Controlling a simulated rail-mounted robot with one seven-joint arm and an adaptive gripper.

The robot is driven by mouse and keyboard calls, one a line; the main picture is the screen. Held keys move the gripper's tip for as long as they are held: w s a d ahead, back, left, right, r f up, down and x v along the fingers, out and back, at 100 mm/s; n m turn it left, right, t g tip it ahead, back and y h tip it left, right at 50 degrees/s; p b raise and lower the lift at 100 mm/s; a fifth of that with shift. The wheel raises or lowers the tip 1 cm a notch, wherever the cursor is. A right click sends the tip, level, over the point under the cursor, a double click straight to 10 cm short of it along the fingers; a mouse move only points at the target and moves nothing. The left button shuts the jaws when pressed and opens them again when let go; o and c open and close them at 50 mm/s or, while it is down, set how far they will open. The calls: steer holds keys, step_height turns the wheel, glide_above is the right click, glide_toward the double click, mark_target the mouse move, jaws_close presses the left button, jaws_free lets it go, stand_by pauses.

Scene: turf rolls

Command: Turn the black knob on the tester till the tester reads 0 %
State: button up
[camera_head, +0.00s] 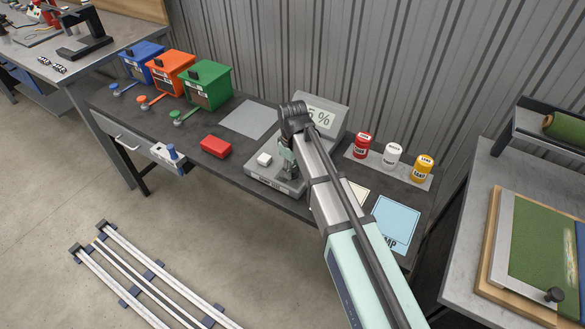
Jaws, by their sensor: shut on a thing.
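The tester (262,181) is a grey box with a raised display panel (330,116) on the dark bench. The display shows "5 %", with its left part hidden behind my arm, so I cannot read the full number. My gripper (290,172) is over the tester's top, pointing down, and is shut on the black knob. The knob itself is hidden by my gripper and arm. A small white block or button (264,159) sits on the tester's top, left of my gripper.
A red box (216,146) and a grey mat (252,119) lie left of the tester. Blue, orange and green bins (205,88) stand further left. Red, white and yellow tins (392,155) stand to the right on a light mat, near a pale blue card (396,222).

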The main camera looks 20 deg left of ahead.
steer(key=m, duration=1.2)
steer(key=shift+p, duration=0.35)
steer(key=shift+f+m, duration=0.1)
steer(key=shift+m, duration=1.8)
steer(key=o, duration=1.2)
steer(key=shift+c, duration=0.2)
